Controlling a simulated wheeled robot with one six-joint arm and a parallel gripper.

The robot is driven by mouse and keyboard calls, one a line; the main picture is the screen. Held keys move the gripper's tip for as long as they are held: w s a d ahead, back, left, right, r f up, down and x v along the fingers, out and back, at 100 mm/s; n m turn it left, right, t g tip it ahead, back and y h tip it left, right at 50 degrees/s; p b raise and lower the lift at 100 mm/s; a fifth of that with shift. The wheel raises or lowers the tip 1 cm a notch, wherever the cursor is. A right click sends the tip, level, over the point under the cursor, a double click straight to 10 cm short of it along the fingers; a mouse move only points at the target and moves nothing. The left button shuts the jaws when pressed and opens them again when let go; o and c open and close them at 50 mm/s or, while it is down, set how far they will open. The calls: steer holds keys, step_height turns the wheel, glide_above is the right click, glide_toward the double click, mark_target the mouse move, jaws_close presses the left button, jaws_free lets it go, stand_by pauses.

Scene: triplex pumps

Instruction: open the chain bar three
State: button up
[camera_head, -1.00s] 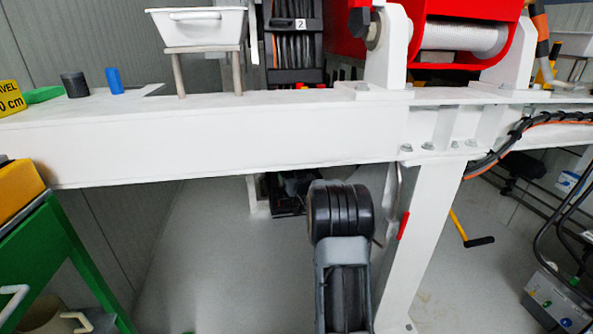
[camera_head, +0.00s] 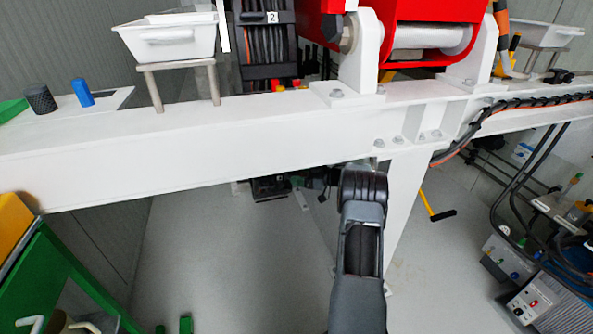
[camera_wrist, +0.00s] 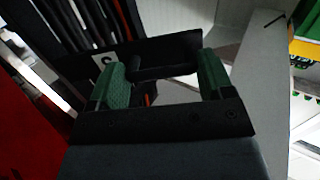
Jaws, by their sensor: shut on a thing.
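In the wrist view my gripper (camera_wrist: 161,80) has two green fingertips on either side of a black handle bar (camera_wrist: 163,66). The jaws are shut on this handle. It is joined to a black plate (camera_wrist: 82,66) with a small, unreadable white mark, and I take this to be chain bar three. In the head view my arm reaches under the white beam.
A white beam (camera_head: 230,140) crosses above my arm, and its white leg (camera_head: 408,200) stands close on the right. A green-framed stand (camera_head: 60,275) is at the left. Cables (camera_head: 510,190) and boxes crowd the right. Grey floor (camera_head: 230,260) is open between.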

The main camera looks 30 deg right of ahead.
steer(key=shift+s+d+n+g+y, duration=0.1)
steer(key=shift+d+n+g+y, duration=0.3)
steer(key=shift+n+g, duration=0.1)
steer(key=o, duration=1)
steer(key=shift+a, duration=0.1)
steer(key=shift+o, duration=1.3)
